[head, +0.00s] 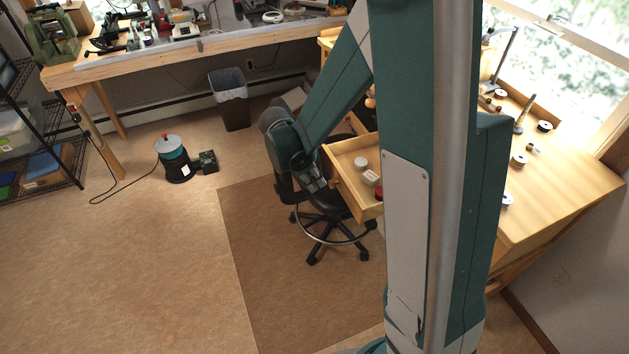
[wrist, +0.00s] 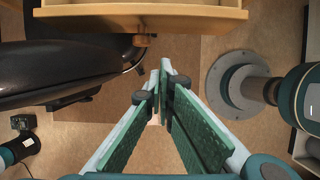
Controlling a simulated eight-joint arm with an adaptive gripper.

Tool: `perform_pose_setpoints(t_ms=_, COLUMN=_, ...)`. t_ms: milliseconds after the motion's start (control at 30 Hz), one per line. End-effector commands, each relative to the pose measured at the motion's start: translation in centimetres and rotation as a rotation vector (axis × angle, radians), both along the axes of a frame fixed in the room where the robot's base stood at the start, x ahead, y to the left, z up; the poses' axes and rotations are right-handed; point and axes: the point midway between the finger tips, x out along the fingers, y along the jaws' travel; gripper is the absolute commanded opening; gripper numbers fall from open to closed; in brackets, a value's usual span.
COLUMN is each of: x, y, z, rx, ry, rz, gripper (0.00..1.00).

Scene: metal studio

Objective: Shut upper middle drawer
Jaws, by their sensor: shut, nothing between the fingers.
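A light wooden drawer (head: 366,208) stands pulled out from the workbench at the right in the head view. Small white and red items lie in it. My column hides its rear part and the bench front, so I cannot tell its place among the drawers. In the wrist view, the drawer front (wrist: 140,19) with its round knob (wrist: 142,41) spans the top. My gripper (wrist: 161,72) is shut and empty, its fingertips apart from the drawer front and below the knob in the picture. In the head view, my gripper (head: 319,181) is just left of the drawer front.
A black office chair (head: 330,203) stands under and beside the drawer, close to my gripper; its dark seat or back (wrist: 70,68) fills the wrist view's left. A brown mat (head: 290,290) covers the floor. A waste bin (head: 231,100) stands behind. The left floor is largely clear.

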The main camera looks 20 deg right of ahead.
Motion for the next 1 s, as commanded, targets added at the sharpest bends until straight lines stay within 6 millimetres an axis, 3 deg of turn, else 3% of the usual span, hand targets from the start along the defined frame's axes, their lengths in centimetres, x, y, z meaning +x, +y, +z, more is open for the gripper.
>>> perform_pose_setpoints(t_ms=467, x=0.0, y=-2.5, z=-6.4, rx=0.0, ry=0.001, rz=-0.001, gripper=0.0)
perform_pose_setpoints(t_ms=800, x=0.0, y=-5.7, z=-6.3, rx=0.0, ry=-0.001, rz=-0.002, gripper=0.0)
perform_pose_setpoints(t_ms=1000, x=0.0, y=-6.4, z=-6.3, rx=0.0, ry=0.0, rz=0.0, gripper=0.0)
